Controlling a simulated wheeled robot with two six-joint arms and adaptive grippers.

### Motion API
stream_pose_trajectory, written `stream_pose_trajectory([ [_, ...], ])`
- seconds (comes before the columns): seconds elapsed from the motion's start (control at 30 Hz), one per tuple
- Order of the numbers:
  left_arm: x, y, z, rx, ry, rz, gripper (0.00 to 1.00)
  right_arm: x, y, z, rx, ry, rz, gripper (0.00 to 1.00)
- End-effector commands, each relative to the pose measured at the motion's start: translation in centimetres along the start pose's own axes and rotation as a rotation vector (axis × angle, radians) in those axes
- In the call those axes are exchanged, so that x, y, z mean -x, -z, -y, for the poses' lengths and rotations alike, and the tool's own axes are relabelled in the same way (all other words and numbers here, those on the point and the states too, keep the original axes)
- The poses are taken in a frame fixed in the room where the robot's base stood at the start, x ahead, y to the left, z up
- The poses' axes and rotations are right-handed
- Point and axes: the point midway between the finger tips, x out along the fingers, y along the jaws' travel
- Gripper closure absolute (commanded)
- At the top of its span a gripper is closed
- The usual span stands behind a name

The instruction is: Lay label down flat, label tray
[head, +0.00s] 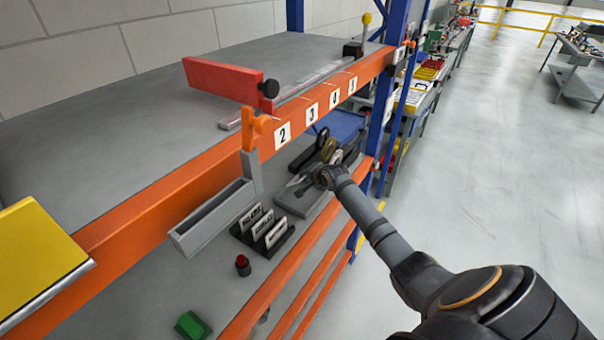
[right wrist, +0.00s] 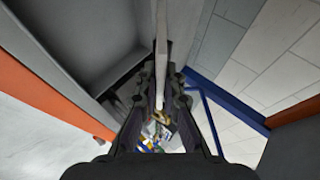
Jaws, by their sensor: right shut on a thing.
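My right gripper (head: 300,184) reaches in over the lower shelf, at a shallow grey tray (head: 322,207) that looks like the label tray. In the right wrist view my right gripper (right wrist: 160,98) is shut on a thin pale strip, the label (right wrist: 162,35), seen edge-on and pointing away from the fingers. In the head view the label is too small or hidden to make out. A grey recessed surface (right wrist: 75,35) shows left of the fingers there; I cannot tell if the label touches it. My left gripper is not in view.
A black rack (head: 284,240) with several white printed cards stands left of the tray. A long grey trough (head: 213,218) hangs beside the orange beam (head: 170,187). A red-topped button (head: 243,264) and a green block (head: 192,325) are nearer. A blue post (head: 383,105) rises behind.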

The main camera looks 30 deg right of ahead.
Motion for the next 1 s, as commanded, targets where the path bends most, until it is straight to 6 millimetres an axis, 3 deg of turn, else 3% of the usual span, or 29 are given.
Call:
stream_pose_trajectory([
  [0.1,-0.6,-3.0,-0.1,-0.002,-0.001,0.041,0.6,-0.4,-0.2,-0.5,0.001,0.0,0.0,1.0],
  [0.17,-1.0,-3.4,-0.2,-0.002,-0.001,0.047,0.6,-0.6,-0.3,-0.8,0.001,0.0,0.0,1.0],
  [0.27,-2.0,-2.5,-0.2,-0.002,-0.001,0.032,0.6,-1.1,-0.5,-1.4,0.001,-0.001,0.0,1.0],
  [0.4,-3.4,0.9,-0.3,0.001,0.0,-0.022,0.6,-1.8,-0.8,-2.3,0.001,-0.001,0.0,1.0],
  [0.5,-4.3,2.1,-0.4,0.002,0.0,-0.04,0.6,-2.2,-1.0,-3.0,0.001,-0.002,0.0,1.0],
  [0.63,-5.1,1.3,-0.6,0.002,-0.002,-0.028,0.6,-2.8,-1.2,-3.7,0.001,-0.002,0.0,1.0],
  [0.83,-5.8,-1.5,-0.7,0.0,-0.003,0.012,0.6,-3.7,-1.6,-4.8,0.001,-0.002,0.001,1.0],
  [1.0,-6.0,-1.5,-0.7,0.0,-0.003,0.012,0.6,-4.0,-1.7,-5.2,0.001,-0.001,0.001,1.0],
])
